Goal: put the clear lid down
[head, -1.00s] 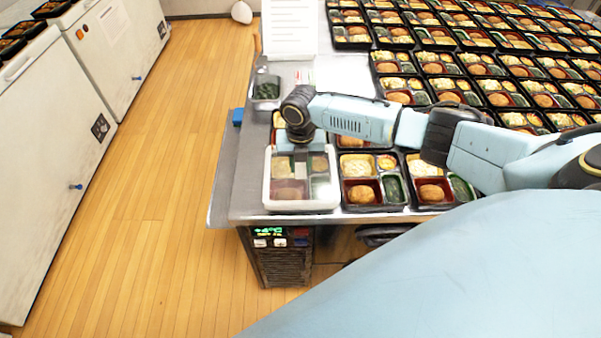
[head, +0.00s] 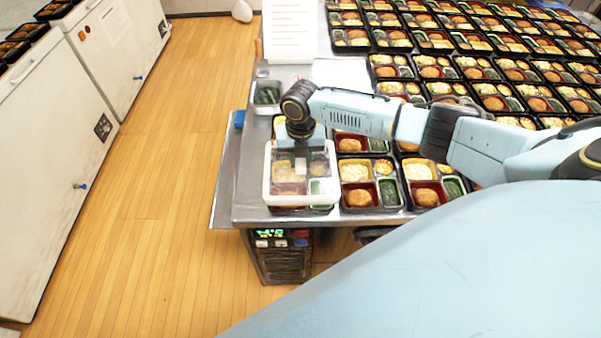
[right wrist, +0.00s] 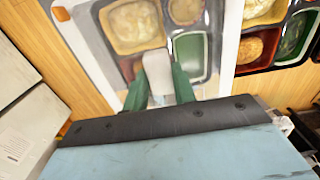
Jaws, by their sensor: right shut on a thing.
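The clear lid (head: 269,172) has a white rim and a see-through middle. It is over a filled black bento tray (head: 327,210) at the table's front left corner, with the food showing through it. I cannot tell whether the lid touches the tray. My right gripper (head: 301,160) points down over the lid's middle and is shut on the lid's central tab. In the right wrist view the green fingers (right wrist: 158,88) pinch the pale tab, and the lid's pale rim (right wrist: 227,45) shows at right. My left gripper is not in view.
More filled bento trays (head: 358,197) stand just right of the lid, with rows of them behind. A small metal tin of greens (head: 266,96) and a white sheet (head: 289,30) are at the table's left side. The table's front edge is close below the lid.

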